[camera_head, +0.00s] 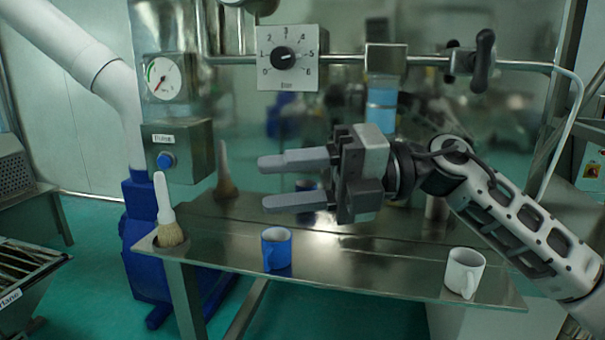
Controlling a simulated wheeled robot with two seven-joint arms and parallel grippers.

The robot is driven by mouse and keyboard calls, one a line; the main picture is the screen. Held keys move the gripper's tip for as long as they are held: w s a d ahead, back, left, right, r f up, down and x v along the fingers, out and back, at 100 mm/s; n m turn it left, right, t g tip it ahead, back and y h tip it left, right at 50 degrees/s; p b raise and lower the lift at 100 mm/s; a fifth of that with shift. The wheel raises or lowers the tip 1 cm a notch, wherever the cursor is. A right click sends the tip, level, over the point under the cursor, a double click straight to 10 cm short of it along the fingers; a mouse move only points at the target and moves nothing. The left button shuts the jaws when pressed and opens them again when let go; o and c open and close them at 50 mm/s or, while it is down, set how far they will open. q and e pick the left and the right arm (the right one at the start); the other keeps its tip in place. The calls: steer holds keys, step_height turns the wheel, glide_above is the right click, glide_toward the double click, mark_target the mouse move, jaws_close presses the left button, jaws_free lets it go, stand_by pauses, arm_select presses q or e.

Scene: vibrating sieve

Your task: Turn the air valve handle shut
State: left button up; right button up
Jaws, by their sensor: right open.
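The air valve handle (483,60) is a dark lever at the upper right, on a steel air pipe (525,66). It stands roughly upright, a little tilted. My right gripper (297,181) is open and empty, with its two grey fingers pointing left. It hangs over the steel table, below and well to the left of the handle, not touching it. My right arm comes in from the lower right. My left gripper is not in view.
A blue mug (277,249), a white mug (464,272) and a brush (167,213) are on the steel table (390,279). A dial panel (287,58), a pressure gauge (163,77) and a box with a blue button (178,150) are at the upper left.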

steer(key=w+d+f+m+t+h, duration=0.2)
steer(key=d+f+m+t+h, duration=0.25)
steer(key=f+m+t, duration=0.8)
steer(key=w+d+f+m+t+h, duration=0.25)
steer(key=d+f+m+t, duration=0.4)
steer(key=f+m, duration=1)
steer(key=s+d+f+m+g+h, duration=0.3)
steer(key=s+f+m, duration=0.2)
steer(key=s+f, duration=0.4)
steer(key=s+d+f+m+g+h, duration=0.3)
steer(key=s+f+m+h, duration=0.1)
steer(key=s+f, duration=0.6)
step_height(320, 180, down, 2)
steer(key=shift+d+f+m+h, duration=0.15)
steer(key=shift+m+h, duration=0.15)
steer(key=shift+m, duration=0.3)
